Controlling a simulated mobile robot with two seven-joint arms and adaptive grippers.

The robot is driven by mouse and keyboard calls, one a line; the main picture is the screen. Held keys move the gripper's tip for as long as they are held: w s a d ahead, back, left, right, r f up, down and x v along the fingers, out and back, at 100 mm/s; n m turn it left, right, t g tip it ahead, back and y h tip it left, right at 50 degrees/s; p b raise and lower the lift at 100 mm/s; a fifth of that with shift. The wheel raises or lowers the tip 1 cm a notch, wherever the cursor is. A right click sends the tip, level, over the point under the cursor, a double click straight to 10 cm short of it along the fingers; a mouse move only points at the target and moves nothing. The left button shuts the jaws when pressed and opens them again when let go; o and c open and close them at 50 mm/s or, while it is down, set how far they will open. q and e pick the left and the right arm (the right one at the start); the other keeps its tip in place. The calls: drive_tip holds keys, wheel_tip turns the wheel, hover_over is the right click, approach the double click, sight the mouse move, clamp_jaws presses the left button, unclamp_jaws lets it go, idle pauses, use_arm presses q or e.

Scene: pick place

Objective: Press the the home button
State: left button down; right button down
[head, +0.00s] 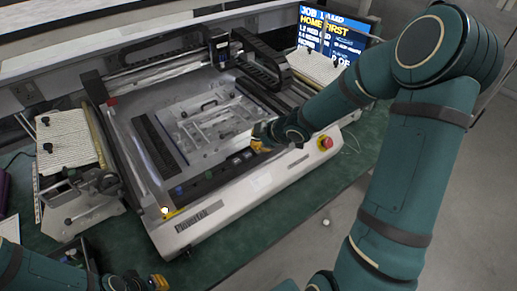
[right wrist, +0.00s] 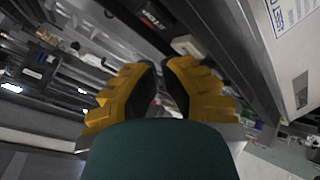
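The large flat machine (head: 185,236) on the green bench has a dark front panel with several small buttons, among them a blue one (head: 179,191). I cannot read which is the home button. A glowing round light (head: 165,210) sits at the panel's left end, and a red knob (head: 325,142) on yellow at its right end. My right gripper (head: 262,138) is over the right part of the panel; contact cannot be told. In the right wrist view its yellow fingers (right wrist: 158,85) stand slightly apart with nothing between them. My left gripper (head: 156,283) is at the bottom edge, partly cut off.
A screen (head: 333,35) behind the machine shows text including "HOME FIRST". A gantry (head: 220,50) and a metal fixture (head: 212,115) occupy the machine bed. White-topped units stand left (head: 68,140) and right (head: 315,66). The green bench front (head: 240,262) is clear.

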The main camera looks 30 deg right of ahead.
use_arm(q)
drive_tip(key=shift+f, duration=0.3)
use_arm(e)
drive_tip(key=shift+f, duration=0.35)
use_arm(q)
drive_tip(key=shift+r, duration=0.15)
use_arm(e)
drive_tip(key=shift+r, duration=0.1)
use_arm(q)
drive_tip(key=shift+r+p, duration=0.65)
drive_tip(key=shift+r, duration=0.1)
use_arm(e)
drive_tip(key=shift+r, duration=0.7)
